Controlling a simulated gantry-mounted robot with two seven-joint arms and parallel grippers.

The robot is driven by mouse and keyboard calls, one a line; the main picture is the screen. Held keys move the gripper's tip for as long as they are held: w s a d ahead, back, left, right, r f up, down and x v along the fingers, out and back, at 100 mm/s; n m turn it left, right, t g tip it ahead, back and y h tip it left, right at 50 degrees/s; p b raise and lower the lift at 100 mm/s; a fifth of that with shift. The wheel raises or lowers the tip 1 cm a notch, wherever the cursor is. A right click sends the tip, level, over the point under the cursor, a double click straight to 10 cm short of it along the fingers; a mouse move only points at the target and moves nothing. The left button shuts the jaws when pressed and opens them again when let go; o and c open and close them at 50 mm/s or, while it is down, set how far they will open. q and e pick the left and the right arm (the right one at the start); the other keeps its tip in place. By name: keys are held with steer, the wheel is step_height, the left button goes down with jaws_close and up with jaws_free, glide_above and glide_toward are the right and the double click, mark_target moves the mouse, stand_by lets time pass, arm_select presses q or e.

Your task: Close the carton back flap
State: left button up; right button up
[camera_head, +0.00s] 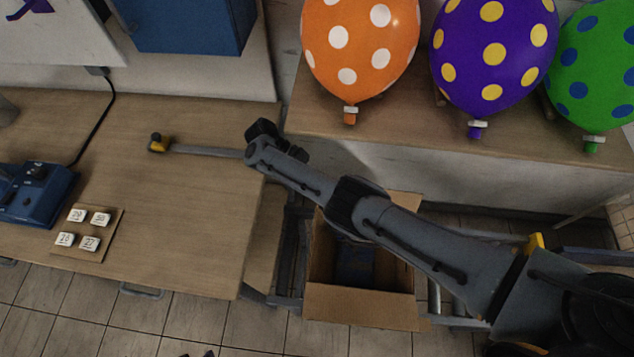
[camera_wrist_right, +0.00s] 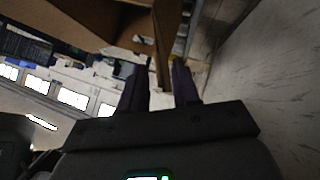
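The open cardboard carton (camera_head: 360,308) stands on the roller conveyor in the head view, partly under my right arm. Its front flap hangs outward toward the viewer. A piece of cardboard (camera_head: 405,205) stands up at its back right, likely the back flap, mostly hidden by my arm. Contact cannot be told. My left gripper is not clearly seen.
A wooden table (camera_head: 190,220) at left holds a blue device (camera_head: 35,192), numbered white blocks (camera_head: 90,243) and a yellow-ended rod (camera_head: 158,145). The back table carries orange (camera_head: 360,55), purple (camera_head: 495,60) and green (camera_head: 595,75) dotted balloons. Tiled floor lies in front.

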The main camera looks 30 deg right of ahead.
steer(key=shift+c, duration=0.2)
jaws_close()
stand_by(1.4)
